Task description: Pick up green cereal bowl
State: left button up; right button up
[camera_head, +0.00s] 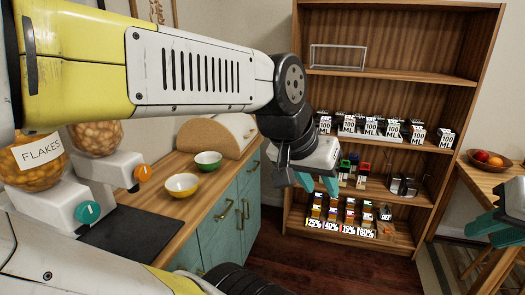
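The green cereal bowl (208,161) stands upright on the wooden counter, left of centre, just in front of the rounded wooden bread box. A yellow bowl (181,185) stands nearer to me on the same counter. My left gripper (317,184) hangs in the air to the right of the counter, in front of the shelf unit. Its two teal fingers are apart with nothing visible between them, well clear of the green bowl. My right gripper (489,228) is at the right edge, partly cut off, so its opening is unclear.
The wooden counter (207,188) also holds a bread box (206,137) and cereal dispensers (38,165) at the left. A shelf unit (393,74) with small boxes stands behind my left gripper. A fruit bowl (488,165) sits on a table at the right.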

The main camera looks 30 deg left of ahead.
aim_at(208, 162)
jog(key=i+u, duration=0.7)
jog(key=i+l+u, duration=0.3)
jog(key=i, duration=0.2)
jog(key=i+j+u, duration=0.15)
jog(key=u, duration=0.3)
jog(key=i+u, duration=0.2)
jog(key=u, duration=0.2)
jog(key=i+u, duration=0.15)
jog(key=u, duration=0.3)
jog(key=i+u, duration=0.2)
jog(key=u, duration=0.2)
jog(key=i+l+u, duration=0.1)
jog(key=u, duration=0.35)
jog(key=i, duration=0.05)
